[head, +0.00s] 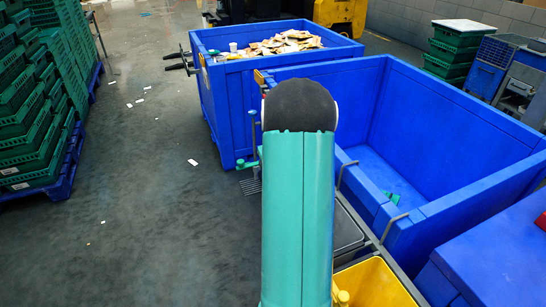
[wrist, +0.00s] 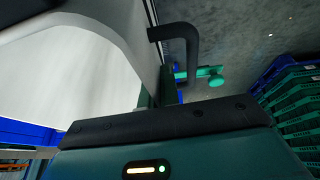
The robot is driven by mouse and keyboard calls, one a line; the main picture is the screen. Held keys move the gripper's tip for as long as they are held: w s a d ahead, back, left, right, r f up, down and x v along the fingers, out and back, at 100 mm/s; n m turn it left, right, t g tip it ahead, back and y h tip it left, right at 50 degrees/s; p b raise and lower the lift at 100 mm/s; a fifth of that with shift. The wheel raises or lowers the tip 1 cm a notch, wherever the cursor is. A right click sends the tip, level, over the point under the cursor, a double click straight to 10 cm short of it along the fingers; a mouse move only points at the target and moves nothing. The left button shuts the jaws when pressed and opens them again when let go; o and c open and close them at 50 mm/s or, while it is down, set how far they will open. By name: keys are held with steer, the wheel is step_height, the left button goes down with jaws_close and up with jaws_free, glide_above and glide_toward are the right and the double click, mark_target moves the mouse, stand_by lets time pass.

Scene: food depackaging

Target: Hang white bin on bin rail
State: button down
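A large pale surface, which looks like the white bin (wrist: 65,75), fills the left of the wrist view very close to the camera. The teal and black housing of my gripper lies across the bottom of that view; its fingertips do not show, so I cannot tell whether it grips the bin. A dark bent hook (wrist: 182,45) stands just right of the white surface. In the head view my arm hides my gripper and the white bin. The bin rail (head: 384,252) runs beside the near blue crate, with a grey bin (head: 346,234) and a yellow bin (head: 372,284) along it.
A near blue crate (head: 470,205) is almost empty. A far blue crate (head: 225,105) holds many packages. Green crate stacks (head: 35,110) stand at left. The floor between is open, with small litter.

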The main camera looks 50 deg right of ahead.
step_height(320, 180, down, 12)
stand_by(1.0)
steer(key=c, duration=1.6)
jaws_free()
steer(key=shift+o, duration=0.2)
steer(key=shift+r, duration=0.1)
steer(key=v, duration=1.3)
steer(key=shift+r, duration=0.35)
steer(key=shift+s+a, duration=0.1)
